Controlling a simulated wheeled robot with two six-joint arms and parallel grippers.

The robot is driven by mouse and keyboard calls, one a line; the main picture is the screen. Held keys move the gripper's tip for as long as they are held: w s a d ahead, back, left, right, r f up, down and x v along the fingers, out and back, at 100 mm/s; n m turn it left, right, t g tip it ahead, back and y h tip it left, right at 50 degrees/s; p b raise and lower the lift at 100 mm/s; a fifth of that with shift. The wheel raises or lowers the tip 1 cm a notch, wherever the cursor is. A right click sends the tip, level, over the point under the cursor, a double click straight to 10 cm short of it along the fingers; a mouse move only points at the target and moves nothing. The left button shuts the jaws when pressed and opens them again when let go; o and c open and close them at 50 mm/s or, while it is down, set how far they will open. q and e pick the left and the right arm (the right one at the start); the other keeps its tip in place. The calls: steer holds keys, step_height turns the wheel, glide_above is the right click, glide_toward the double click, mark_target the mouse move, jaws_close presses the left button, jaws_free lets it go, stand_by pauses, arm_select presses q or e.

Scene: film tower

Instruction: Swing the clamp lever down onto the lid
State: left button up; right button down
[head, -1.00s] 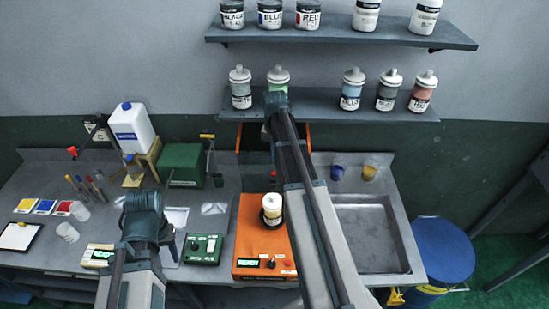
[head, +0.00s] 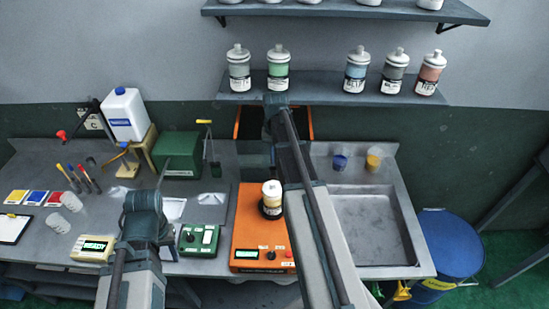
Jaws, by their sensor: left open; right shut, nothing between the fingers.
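An orange machine (head: 250,232) with a display, knob and red button stands on the bench. A small jar with a pale lid (head: 272,187) sits upright on it. Behind it is an orange-edged dark panel (head: 245,124), partly covered by my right arm. A thin lever with a yellow grip (head: 204,122) stands raised beside the green box (head: 180,154); I cannot tell whether it is the clamp lever. My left arm ends in view over the bench's left half, my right arm in front of the shelf. The fingers of both grippers are hidden.
Several white-capped bottles (head: 358,72) stand on the wall shelf close to my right arm. A sink (head: 375,222) with two cups behind it is at the right. A white canister (head: 125,114), tools and coloured cards crowd the bench's left. A blue drum (head: 442,250) stands right.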

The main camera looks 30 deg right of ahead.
steer(key=shift+s+a+t, duration=0.15)
steer(key=shift+s+t, duration=0.1)
steer(key=shift+t, duration=0.05)
